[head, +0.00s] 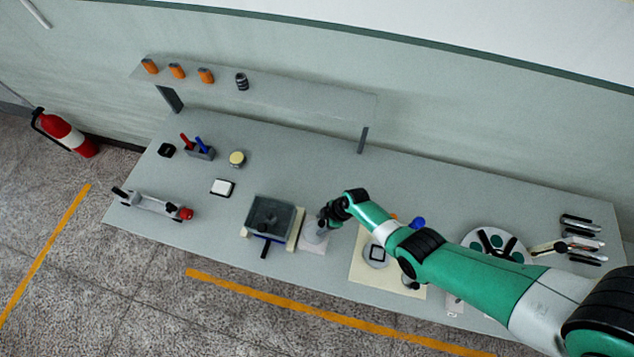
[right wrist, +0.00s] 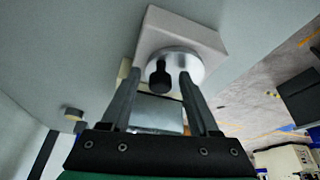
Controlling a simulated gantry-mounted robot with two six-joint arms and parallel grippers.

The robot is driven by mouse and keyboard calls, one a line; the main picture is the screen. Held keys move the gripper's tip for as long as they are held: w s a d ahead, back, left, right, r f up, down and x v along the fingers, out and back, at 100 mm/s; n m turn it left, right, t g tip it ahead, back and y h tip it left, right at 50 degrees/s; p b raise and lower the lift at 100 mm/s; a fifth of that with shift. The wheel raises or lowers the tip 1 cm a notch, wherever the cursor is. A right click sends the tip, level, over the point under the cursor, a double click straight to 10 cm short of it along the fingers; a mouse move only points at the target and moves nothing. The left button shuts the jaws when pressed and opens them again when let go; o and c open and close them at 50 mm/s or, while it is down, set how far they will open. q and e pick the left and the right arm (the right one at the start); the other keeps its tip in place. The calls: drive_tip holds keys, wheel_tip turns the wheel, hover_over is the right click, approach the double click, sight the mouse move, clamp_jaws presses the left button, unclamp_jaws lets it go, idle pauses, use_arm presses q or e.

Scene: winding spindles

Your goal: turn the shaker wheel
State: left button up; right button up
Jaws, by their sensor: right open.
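The shaker wheel is a pale metal disc (right wrist: 187,60) with a black knob (right wrist: 160,80), set on a light square block (right wrist: 180,27). In the head view the wheel (head: 312,234) is beside the grey shaker tray (head: 270,217), partly covered by my gripper. My right gripper (head: 324,218) is at the wheel. In the right wrist view its fingers (right wrist: 159,73) are open, one on each side of the knob, with gaps visible. Whether the fingertips touch the disc cannot be told. My left gripper is not in view.
A beige mat (head: 358,272) with small items lies right of the wheel, under my right arm. A round white rack (head: 477,238) stands further right. A raised shelf (head: 300,93) runs along the back. The table left of the tray has a white square pad (head: 222,187).

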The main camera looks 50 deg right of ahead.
clamp_jaws()
